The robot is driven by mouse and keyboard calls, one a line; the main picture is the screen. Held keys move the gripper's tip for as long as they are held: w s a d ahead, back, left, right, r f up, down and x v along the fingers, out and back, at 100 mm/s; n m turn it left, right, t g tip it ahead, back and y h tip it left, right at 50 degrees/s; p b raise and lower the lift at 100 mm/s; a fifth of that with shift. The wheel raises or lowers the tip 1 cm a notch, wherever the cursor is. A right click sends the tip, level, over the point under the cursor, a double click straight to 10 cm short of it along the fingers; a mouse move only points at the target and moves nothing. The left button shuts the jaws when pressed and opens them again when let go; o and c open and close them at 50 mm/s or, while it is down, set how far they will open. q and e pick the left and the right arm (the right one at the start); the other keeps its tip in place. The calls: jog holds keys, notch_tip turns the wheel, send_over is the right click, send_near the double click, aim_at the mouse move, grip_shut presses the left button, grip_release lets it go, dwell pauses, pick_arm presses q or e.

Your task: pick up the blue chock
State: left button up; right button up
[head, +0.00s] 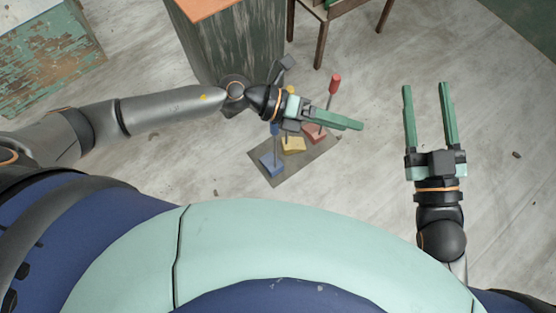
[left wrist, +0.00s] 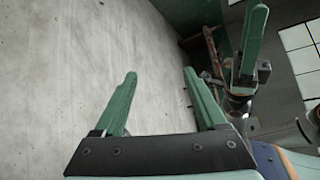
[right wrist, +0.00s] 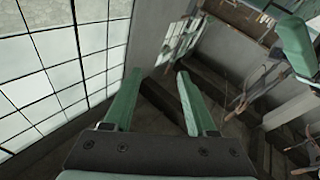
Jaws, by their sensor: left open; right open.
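The blue chock (head: 271,165) sits on a grey mat (head: 284,178) on the floor, at the mat's near left corner in the head view. A thin post with a blue part rises above it, its top partly hidden by my left wrist. My left gripper (head: 358,124) is above and to the right of the blue chock, pointing right, seen nearly edge-on; its spread fingers (left wrist: 160,75) are empty in the left wrist view. My right gripper (head: 425,86) is open and empty to the right; its fingers also show in the right wrist view (right wrist: 157,72).
A yellow chock (head: 293,145) and a red chock (head: 314,135) with a tall red-topped post (head: 335,85) share the mat. A worn dark cabinet (head: 228,40) stands behind. A wooden stool (head: 322,30) is at the top.

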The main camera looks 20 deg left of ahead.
pick_arm(q)
jog(key=w+a+f+m+y+b, duration=0.3)
jog(key=w+a+f+m+y, duration=0.15)
jog(key=a+f, duration=0.45)
jog(key=w+a+f+m+y+b, duration=0.35)
jog(key=a+f+y, duration=0.25)
jog(key=a, duration=0.6)
jog(key=shift+t, duration=0.4)
jog(key=shift+s+b+x, duration=0.2)
jog(key=shift+b+x, duration=1)
jog(key=shift+x, duration=1.95)
jog(key=shift+s+b+x, duration=0.15)
jog(key=shift+b+x, duration=1.05)
jog(key=shift+x, duration=1.95)
jog(key=shift+a+f, duration=0.1)
pick_arm(e)
jog(key=s+a+r+n+t+y, duration=0.2)
jog(key=s+n+y, duration=0.3)
jog(key=y, duration=0.3)
jog(key=shift+s+r+n+y, duration=0.35)
jog(key=shift+s+r, duration=0.25)
jog(key=shift+s, duration=0.3)
pick_arm(q)
grip_shut()
